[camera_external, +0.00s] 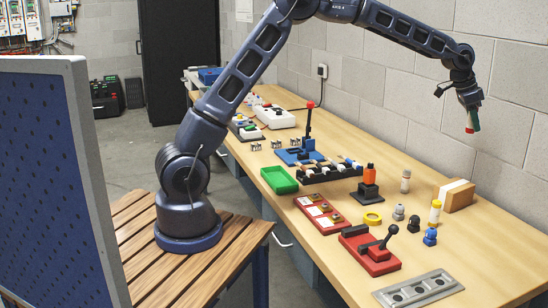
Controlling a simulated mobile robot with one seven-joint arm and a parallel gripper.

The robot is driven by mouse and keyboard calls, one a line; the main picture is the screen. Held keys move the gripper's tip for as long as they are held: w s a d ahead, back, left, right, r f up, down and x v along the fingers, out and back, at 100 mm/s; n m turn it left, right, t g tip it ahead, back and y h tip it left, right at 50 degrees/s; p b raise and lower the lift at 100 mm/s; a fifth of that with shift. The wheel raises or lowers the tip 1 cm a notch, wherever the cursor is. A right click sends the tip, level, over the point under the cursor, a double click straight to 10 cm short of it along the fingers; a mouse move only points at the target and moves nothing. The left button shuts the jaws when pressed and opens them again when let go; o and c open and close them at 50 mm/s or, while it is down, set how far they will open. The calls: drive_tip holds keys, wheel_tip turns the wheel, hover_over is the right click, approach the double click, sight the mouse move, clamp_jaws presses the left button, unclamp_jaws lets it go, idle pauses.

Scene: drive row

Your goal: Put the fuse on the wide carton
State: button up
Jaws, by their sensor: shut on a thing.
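My gripper (470,106) is at the upper right, high above the far end of the bench. It is shut on a small slim piece, green with a red edge and a pale part, which I take to be the fuse (472,122). The piece hangs below the fingers, clear of the bench, and its upper end is hidden by them. The wide carton (460,197), brown with a white side, stands on the bench at the right near the wall. The gripper is above it in the picture, well apart from it.
A white and tan cylinder (405,181) and a yellow and white cylinder (434,213) stand near the carton. The block wall (500,135) rises behind.

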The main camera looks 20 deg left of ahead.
drive_tip(key=w+a, duration=0.1)
drive_tip(key=w, duration=0.1)
approach(462, 185)
drive_tip(key=x, duration=0.5)
drive_tip(key=shift+d+f, duration=0.15)
drive_tip(key=shift+f, duration=0.05)
drive_tip(key=shift+f, duration=0.1)
idle(0.3)
drive_tip(key=o, duration=1)
drive_tip(key=v, duration=1.2)
